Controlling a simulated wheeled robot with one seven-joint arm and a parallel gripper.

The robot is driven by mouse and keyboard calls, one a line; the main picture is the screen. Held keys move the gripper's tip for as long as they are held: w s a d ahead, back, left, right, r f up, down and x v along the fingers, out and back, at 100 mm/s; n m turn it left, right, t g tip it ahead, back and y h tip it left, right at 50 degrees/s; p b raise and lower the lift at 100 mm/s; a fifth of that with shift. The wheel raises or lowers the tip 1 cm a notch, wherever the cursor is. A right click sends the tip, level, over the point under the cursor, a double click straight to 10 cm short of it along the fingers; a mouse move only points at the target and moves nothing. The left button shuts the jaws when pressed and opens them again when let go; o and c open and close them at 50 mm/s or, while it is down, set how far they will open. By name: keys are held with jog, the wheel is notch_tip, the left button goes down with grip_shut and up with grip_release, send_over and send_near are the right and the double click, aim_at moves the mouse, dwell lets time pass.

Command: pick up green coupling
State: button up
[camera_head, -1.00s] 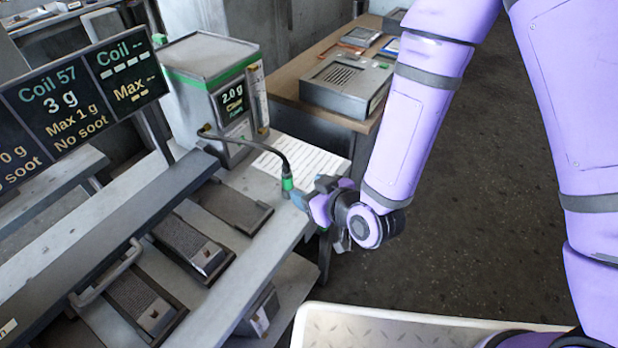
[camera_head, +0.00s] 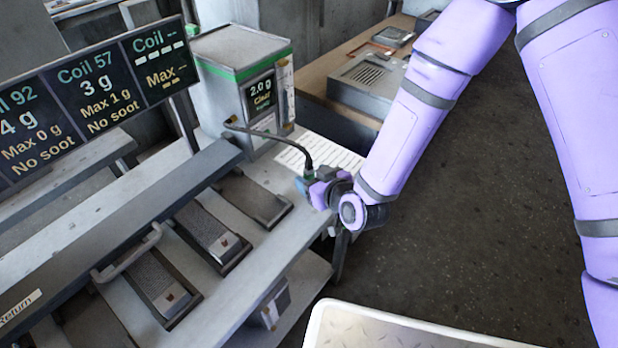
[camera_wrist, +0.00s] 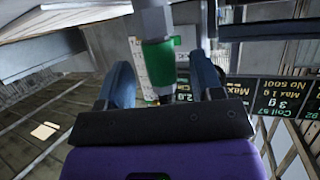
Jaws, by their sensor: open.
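The green coupling (camera_wrist: 158,65) shows in the wrist view as a green band on a grey cylindrical end, between my two blue-grey fingers. There is a visible gap on both sides of it. My gripper (camera_wrist: 162,82) is open around it, and I cannot tell how deep it sits between the fingers. In the head view my gripper (camera_head: 308,186) is at the end of the dark cable (camera_head: 285,136), and it hides most of the coupling there.
The cable runs from a grey box with a green stripe (camera_head: 235,56). A paper sheet (camera_head: 322,155) lies behind the gripper. A bench with several dark slotted plates (camera_head: 212,233) is at left, under a display board (camera_head: 95,85). Floor at right is clear.

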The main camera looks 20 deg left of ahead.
aim_at(309, 160)
jog(key=shift+x, duration=0.95)
jog(key=c, duration=1.1)
jog(key=shift+r, duration=0.1)
jog(key=shift+r, duration=4.9)
